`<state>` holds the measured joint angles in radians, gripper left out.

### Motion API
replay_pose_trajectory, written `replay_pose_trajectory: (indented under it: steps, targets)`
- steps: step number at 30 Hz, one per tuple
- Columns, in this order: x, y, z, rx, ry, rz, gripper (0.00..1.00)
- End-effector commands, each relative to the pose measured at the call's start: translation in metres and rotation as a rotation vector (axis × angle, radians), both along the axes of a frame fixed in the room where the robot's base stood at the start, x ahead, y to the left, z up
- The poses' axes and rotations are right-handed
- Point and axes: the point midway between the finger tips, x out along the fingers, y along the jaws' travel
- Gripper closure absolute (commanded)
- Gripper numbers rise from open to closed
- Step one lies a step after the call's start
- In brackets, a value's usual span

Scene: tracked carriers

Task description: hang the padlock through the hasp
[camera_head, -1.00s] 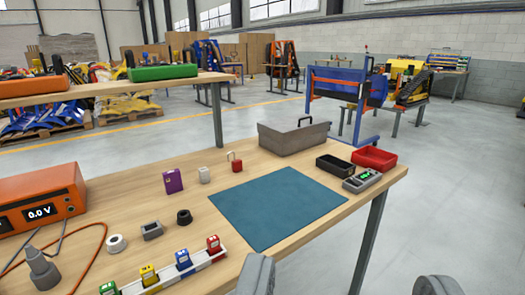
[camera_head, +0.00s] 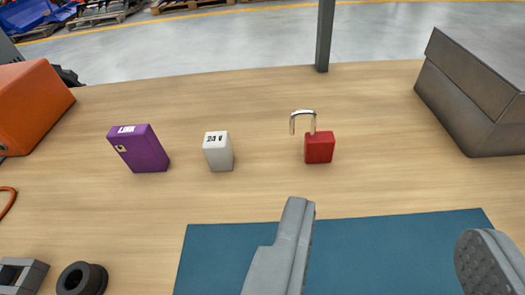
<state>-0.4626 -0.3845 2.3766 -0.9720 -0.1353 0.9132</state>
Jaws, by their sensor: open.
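A red padlock (camera_head: 319,148) stands upright on the wooden bench. Its silver shackle (camera_head: 303,119) is open, swung out to the left of the body. My gripper (camera_head: 395,245) is open and empty. Its two grey fingers show at the bottom of the view, over the blue mat, in front of the padlock and apart from it. The left finger's tip is nearest to the padlock, just below it in the picture. I cannot make out a hasp in this view.
A white block (camera_head: 218,151) and a purple box (camera_head: 139,148) stand left of the padlock. A grey toolbox (camera_head: 478,90) is at right. A blue mat (camera_head: 345,240) lies in front. A black ring (camera_head: 82,279) and an orange unit (camera_head: 30,105) are at left.

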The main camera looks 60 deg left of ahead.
Motion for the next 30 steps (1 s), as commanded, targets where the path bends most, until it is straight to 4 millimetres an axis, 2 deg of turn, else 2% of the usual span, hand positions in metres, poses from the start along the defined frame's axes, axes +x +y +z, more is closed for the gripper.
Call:
replay_pose_trajectory:
  steps: [1,3,6,17,30]
  targets:
    - [0.000,0.013,-0.010,-0.008,0.017,0.028,0.53]
    - [-0.001,0.025,-0.019,-0.013,0.032,0.054,0.53]
    - [-0.001,0.035,-0.026,-0.017,0.045,0.076,0.53]
    - [0.017,0.052,-0.038,-0.018,0.052,0.082,0.53]
    - [0.055,0.082,-0.058,-0.019,0.051,0.082,0.53]
